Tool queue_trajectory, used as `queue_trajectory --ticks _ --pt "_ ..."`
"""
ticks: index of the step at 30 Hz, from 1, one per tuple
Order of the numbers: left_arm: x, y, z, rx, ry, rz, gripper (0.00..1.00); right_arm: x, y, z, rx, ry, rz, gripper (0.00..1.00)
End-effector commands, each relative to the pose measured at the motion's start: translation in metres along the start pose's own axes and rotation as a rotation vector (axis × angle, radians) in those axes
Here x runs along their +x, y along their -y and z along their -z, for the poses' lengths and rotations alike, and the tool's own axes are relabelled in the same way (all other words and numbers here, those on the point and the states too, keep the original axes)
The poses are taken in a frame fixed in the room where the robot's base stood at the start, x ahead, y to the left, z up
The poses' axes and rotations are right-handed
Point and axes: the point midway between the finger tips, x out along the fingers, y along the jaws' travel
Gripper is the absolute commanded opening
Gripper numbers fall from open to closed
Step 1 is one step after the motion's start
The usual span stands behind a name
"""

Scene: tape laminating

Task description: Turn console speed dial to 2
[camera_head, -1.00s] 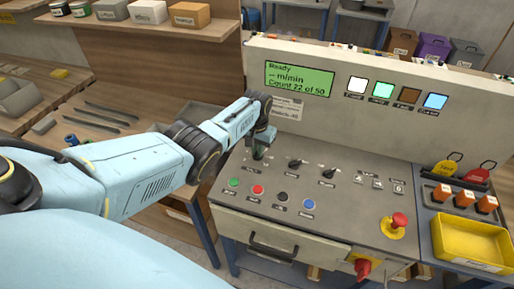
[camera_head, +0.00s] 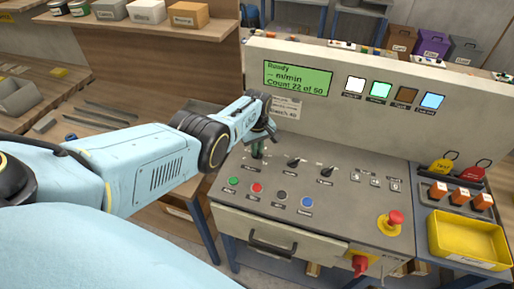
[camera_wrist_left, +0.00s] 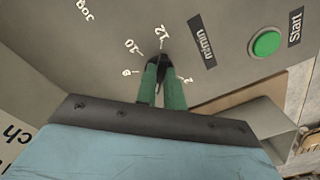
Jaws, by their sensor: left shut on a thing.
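The console (camera_head: 330,190) has a sloped grey panel with a row of dark dials. The speed dial (camera_wrist_left: 160,60), labelled m/min, shows as a black knob in the left wrist view, with numbers such as 8, 10, 12 and 2 around it. My left gripper (camera_head: 258,152) is at the leftmost dial of the row. Its green fingers (camera_wrist_left: 165,84) are shut on the black knob and hide much of it. Where the dial's pointer stands cannot be told. The screen (camera_head: 298,79) reads Ready, -- m/min, Count 22 of 50. My right gripper is not in view.
Two further dials (camera_head: 294,162) sit to the right of the gripped one. Below are green (camera_head: 233,182), red, black and blue buttons. A red emergency button (camera_head: 394,218) and a yellow tray (camera_head: 468,240) are at right.

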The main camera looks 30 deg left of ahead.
Motion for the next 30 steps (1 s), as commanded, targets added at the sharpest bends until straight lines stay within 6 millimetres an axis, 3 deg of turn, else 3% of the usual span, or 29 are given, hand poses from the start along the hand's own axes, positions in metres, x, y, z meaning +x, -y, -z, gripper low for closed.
queue_trajectory --ticks 30 --pt "0.0003 -0.0031 0.0016 -0.964 0.000 -0.001 0.00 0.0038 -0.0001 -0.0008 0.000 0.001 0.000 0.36"
